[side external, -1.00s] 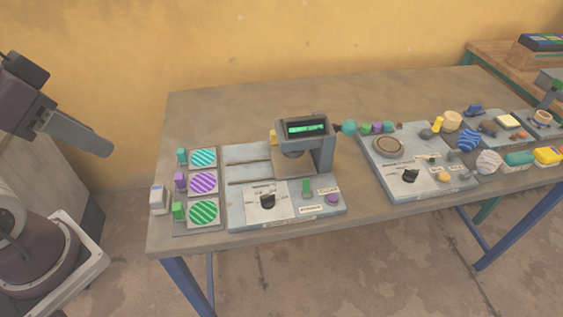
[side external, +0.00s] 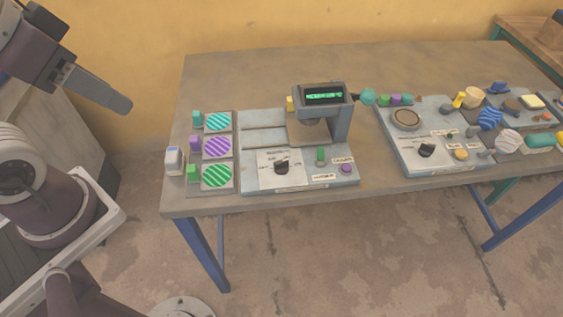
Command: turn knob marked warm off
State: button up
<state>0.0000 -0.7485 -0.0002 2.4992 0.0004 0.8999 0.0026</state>
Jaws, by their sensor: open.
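Two dark knobs show in the side external view. One knob (side external: 282,168) sits on the white dial face at the front of the press unit (side external: 325,96). The other knob (side external: 427,150) sits on the grey panel (side external: 400,138) to the right, in front of a round plate (side external: 406,118). The labels are too small to read, so I cannot tell which is marked warm, nor the setting of either. My gripper (side external: 120,104) is at the upper left, off the table and well apart from both knobs. Its jaws are open, with nothing seen in them.
Three striped discs (side external: 217,147) with coloured blocks lie at the table's left end. A lever with a teal ball (side external: 368,97) sticks out from the press toward the right panel. Several small objects crowd the right end. The back of the table (side external: 300,68) is bare.

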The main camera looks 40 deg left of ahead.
jog(key=shift+o, duration=0.7)
jog(key=w+d+m+g, duration=0.1)
jog(key=w+m, duration=0.6)
jog(key=w, duration=0.2)
jog(key=shift+w+d+f+g+y, duration=0.15)
jog(key=shift+f+g+y, duration=0.15)
jog(key=shift+f+g, duration=0.1)
jog(key=m+g, duration=0.4)
jog(key=m, duration=1.3)
send_over(281, 160)
notch_tip(281, 160, down, 22)
jog(key=shift+r, duration=0.25)
notch_tip(281, 160, down, 6)
jog(key=shift+r, duration=0.15)
jog(key=shift+f, duration=0.5)
grip_shut()
